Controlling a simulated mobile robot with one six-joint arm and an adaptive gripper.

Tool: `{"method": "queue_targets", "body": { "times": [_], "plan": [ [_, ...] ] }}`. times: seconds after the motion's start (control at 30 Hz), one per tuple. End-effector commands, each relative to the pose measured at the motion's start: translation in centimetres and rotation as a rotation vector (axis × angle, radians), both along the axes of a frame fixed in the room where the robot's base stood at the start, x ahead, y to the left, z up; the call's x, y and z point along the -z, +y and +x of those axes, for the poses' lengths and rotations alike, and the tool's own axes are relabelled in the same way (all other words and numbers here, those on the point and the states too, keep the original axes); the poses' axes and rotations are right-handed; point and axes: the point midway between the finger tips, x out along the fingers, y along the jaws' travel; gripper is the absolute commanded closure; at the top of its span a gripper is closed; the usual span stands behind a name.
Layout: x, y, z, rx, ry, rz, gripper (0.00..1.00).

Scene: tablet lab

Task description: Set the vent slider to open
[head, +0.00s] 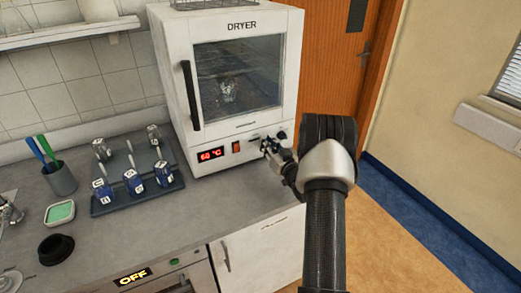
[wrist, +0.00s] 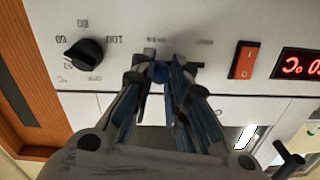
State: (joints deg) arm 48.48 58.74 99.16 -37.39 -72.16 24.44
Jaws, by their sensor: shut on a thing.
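The white dryer (head: 174,75) stands on the counter, with its control panel along the bottom front. In the wrist view, which shows the panel upside down, the vent slider (wrist: 160,73) is a small dark blue knob between my fingertips. My gripper (wrist: 161,72) is shut on it; in the head view my gripper (head: 268,146) is at the panel's right part. Two small printed labels sit by the slider in the wrist view, too blurred to read. The fingers hide most of the slot, so I cannot tell the slider's exact position.
A black dial (wrist: 84,53) and an orange rocker switch (wrist: 244,60) flank the slider. A red display (head: 211,154) reads about 60 °C. The dryer door handle (head: 190,96) juts out at left.

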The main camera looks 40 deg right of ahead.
Motion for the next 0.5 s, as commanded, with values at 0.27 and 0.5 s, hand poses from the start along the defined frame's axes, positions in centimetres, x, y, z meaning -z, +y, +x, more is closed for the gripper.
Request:
{"method": "queue_targets", "body": {
  "times": [0.27, 0.5],
  "plan": [
    [-0.2, -0.52, -0.17, 0.011, -0.001, 0.0, 0.84],
    [-0.22, -0.5, -0.17, 0.011, -0.002, 0.0, 0.68]
  ]
}}
